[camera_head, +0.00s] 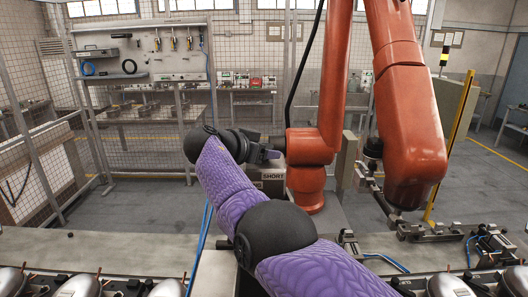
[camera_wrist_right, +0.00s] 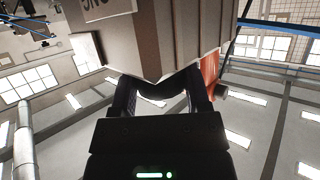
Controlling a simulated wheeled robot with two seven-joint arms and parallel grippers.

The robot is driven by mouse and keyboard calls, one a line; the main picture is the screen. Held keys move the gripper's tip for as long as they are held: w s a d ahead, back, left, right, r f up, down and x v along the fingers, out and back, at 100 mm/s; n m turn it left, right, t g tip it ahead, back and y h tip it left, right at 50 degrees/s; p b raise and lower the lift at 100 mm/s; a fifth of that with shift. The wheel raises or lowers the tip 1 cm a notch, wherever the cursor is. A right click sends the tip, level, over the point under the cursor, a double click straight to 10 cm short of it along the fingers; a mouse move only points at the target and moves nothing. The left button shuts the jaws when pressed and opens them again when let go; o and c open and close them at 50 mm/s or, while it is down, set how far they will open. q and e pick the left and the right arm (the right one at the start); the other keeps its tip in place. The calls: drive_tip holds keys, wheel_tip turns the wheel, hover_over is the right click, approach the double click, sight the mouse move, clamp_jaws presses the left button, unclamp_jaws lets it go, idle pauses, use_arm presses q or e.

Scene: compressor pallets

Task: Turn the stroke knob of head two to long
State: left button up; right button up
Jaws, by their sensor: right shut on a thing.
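My right gripper (camera_head: 266,152) reaches in at the end of the purple arm and points right, against a grey box (camera_head: 268,188) labelled SHORT beside the orange robot. In the right wrist view, the two fingers of my right gripper (camera_wrist_right: 160,96) close on a dark rounded piece (camera_wrist_right: 160,86) in front of the box's edge (camera_wrist_right: 160,40). This piece appears to be the stroke knob; its pointer and setting are hidden. A white label (camera_wrist_right: 103,8), partly cut off, shows on the box there. My left gripper is not in view.
The large orange robot arm (camera_head: 408,110) stands close right of the box. Metal compressor parts (camera_head: 78,286) line the front edge. A yellow post (camera_head: 455,150) stands at the right. A mesh fence (camera_head: 30,130) and workbenches are behind. Open floor lies left of the box.

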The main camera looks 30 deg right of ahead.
idle(0.3)
drive_tip(key=o, duration=1.3)
drive_tip(key=a+b, duration=0.1)
drive_tip(key=s+a+b, duration=0.1)
drive_tip(key=shift+a+r+b, duration=0.2)
drive_tip(key=shift+a+b, duration=0.15)
drive_tip(key=shift+a, duration=0.05)
drive_tip(key=v, duration=0.2)
drive_tip(key=b+v, duration=0.1)
drive_tip(key=v, duration=0.4)
drive_tip(key=shift+d+r+b, duration=0.1)
drive_tip(key=shift+r+b, duration=0.2)
